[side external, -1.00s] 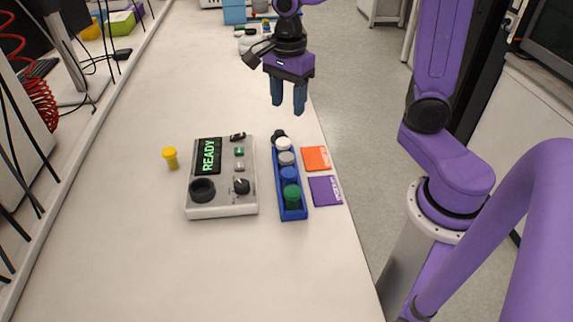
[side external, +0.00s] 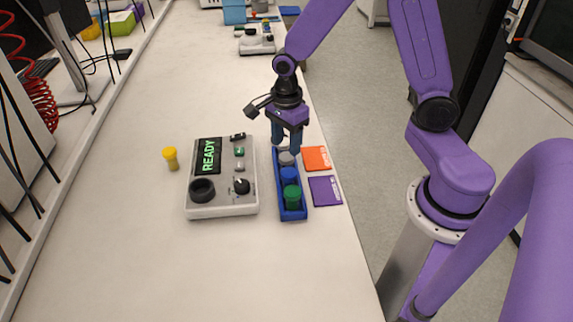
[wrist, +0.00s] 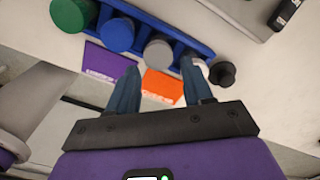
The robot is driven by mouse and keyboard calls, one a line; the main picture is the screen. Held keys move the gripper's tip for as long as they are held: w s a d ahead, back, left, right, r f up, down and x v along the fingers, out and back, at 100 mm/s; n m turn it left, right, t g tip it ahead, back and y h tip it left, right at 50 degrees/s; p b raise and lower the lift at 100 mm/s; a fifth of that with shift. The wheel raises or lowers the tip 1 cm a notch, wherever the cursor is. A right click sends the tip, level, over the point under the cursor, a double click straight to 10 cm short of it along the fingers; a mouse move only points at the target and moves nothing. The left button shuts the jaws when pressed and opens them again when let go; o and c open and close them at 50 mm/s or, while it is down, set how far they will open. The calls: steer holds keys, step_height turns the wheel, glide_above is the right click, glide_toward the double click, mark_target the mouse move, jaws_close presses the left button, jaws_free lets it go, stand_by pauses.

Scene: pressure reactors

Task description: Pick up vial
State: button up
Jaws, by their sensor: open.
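A blue rack (side external: 293,215) holds a row of vials: a green-capped vial (side external: 292,194), a blue-capped vial (side external: 289,174) and a grey-capped vial (side external: 286,158). A white-capped vial (wrist: 200,64) is at the rack's far end, partly hidden by a finger in the wrist view. A black-capped item (wrist: 222,74) is just past it. A yellow-capped vial (side external: 171,159) stands alone left of the reactor. My gripper (side external: 287,146) is open over the rack's far end, fingers pointing down. In the wrist view its fingertips (wrist: 160,70) lie near the grey and white caps; contact cannot be told.
A grey reactor box (side external: 222,204) with a READY screen stands left of the rack. An orange pad (side external: 317,158) and a purple pad (side external: 325,190) lie right of it, by the table edge. The near table is clear. Another device (side external: 254,44) stands far back.

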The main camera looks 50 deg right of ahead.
mark_target(287, 156)
steer(key=shift+s+a+f, duration=0.1)
steer(key=shift+f, duration=2.6)
steer(key=shift+c, duration=0.4)
steer(key=c, duration=0.7)
